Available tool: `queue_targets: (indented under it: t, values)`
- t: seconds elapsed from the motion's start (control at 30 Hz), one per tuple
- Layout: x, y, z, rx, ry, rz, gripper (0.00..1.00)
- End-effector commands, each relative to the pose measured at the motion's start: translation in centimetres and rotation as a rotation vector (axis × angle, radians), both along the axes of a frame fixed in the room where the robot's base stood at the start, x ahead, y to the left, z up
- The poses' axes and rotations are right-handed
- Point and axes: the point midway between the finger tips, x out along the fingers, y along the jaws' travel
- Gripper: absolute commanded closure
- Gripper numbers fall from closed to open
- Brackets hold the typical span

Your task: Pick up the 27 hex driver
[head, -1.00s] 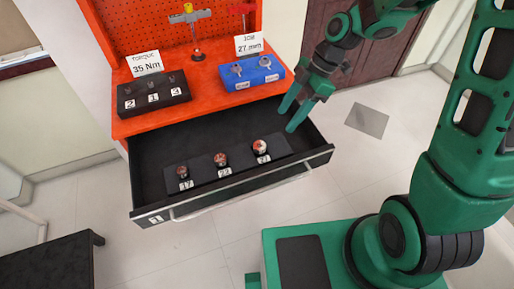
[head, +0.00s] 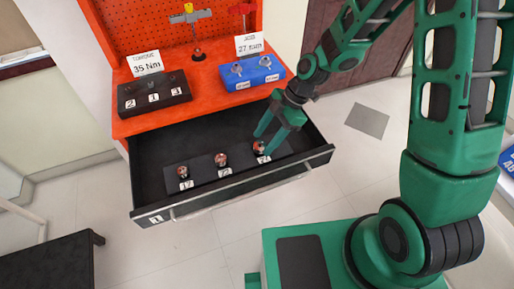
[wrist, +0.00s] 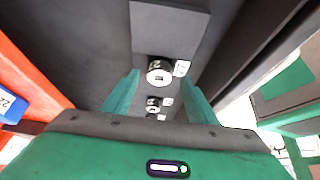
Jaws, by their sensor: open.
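The 27 hex driver (head: 258,147) is the rightmost of three round sockets in the open drawer, with its label partly covered. In the wrist view it is most likely the largest socket (wrist: 158,74), with a square hole on top and a white label beside it. My gripper (head: 262,144) reaches down into the drawer right at this driver, with its fingers apart and nothing held. In the wrist view my fingers (wrist: 166,84) stand left and right of the row; whether they touch the driver cannot be told.
The 22 driver (head: 221,160) and 17 driver (head: 183,172) stand to the left on the same dark holder (head: 202,174). The drawer's front wall (head: 235,188) is close. A blue box (head: 252,74) and a black numbered box (head: 153,93) sit on the orange bench above.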

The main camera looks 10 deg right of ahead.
Motion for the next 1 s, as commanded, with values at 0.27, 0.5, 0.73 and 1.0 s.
queue_targets:
  t: [0.27,0.5,0.73,1.0]
  values:
    - [-0.22,0.90,-1.50,0.000,-0.002,-0.001,0.47]
    - [-0.21,0.86,-1.46,0.000,-0.001,-0.002,0.69]
    - [-0.22,0.85,-1.45,0.000,-0.001,-0.002,0.94]
    - [-0.19,0.84,-1.12,0.001,-0.002,-0.002,0.94]
